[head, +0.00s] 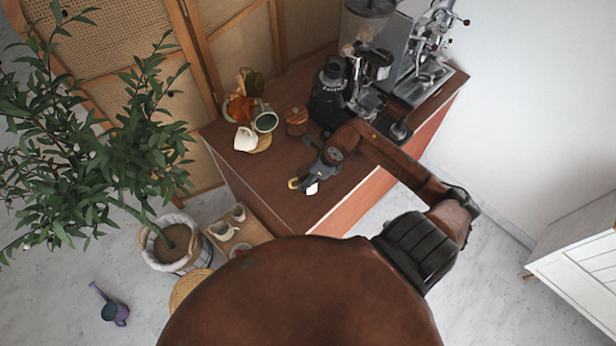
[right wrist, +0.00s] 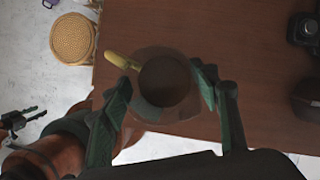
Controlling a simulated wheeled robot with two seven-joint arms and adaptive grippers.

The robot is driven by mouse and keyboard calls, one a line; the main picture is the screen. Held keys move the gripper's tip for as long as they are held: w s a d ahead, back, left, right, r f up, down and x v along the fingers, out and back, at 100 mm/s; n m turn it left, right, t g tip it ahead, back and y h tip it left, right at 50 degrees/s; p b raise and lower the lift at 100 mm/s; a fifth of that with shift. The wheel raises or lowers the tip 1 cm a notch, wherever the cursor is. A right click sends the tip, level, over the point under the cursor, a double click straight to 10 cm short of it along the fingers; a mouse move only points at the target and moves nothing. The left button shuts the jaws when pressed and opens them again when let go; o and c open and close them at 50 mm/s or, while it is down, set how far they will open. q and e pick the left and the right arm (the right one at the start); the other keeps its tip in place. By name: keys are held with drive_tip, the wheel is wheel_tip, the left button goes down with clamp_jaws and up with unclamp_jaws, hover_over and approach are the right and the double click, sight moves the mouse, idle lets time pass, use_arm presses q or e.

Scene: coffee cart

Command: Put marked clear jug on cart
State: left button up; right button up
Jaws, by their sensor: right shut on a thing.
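The clear jug (right wrist: 165,82) is see-through with a dark round inside and a yellowish handle at its upper left. My right gripper (right wrist: 160,88) is shut on it, one finger on each side. In the head view my right gripper (head: 308,185) is over the front part of the brown wooden cart (head: 262,194), and only small yellow and white bits of the jug show. I cannot tell whether the jug's base touches the top. What looks like my left gripper (right wrist: 18,122) shows small at the left edge of the right wrist view. Any marking is not readable.
A grinder (head: 328,95) and an espresso machine (head: 420,75) stand at the cart's back right. A white cup (head: 245,138), a green-rimmed cup (head: 265,122) and a wooden pot (head: 297,121) stand at the back left. A low table (head: 258,232) and a potted tree (head: 176,245) are at left.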

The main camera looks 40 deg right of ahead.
drive_tip(key=shift+w+d+f, duration=0.25)
drive_tip(key=shift+w+f, duration=0.25)
drive_tip(key=shift+f, duration=0.05)
wheel_tip(320, 180, down, 3)
drive_tip(key=shift+w+r+p, duration=0.1)
drive_tip(key=shift+w+p, duration=0.05)
drive_tip(key=shift+p, duration=0.65)
drive_tip(key=shift+d+f, duration=0.1)
drive_tip(key=shift+f, duration=0.45)
drive_tip(key=o, duration=0.9)
use_arm(q)
drive_tip(key=shift+w+r, duration=0.25)
drive_tip(key=shift+r, duration=0.5)
use_arm(e)
drive_tip(key=o, duration=0.4)
use_arm(q)
drive_tip(key=shift+r, duration=0.1)
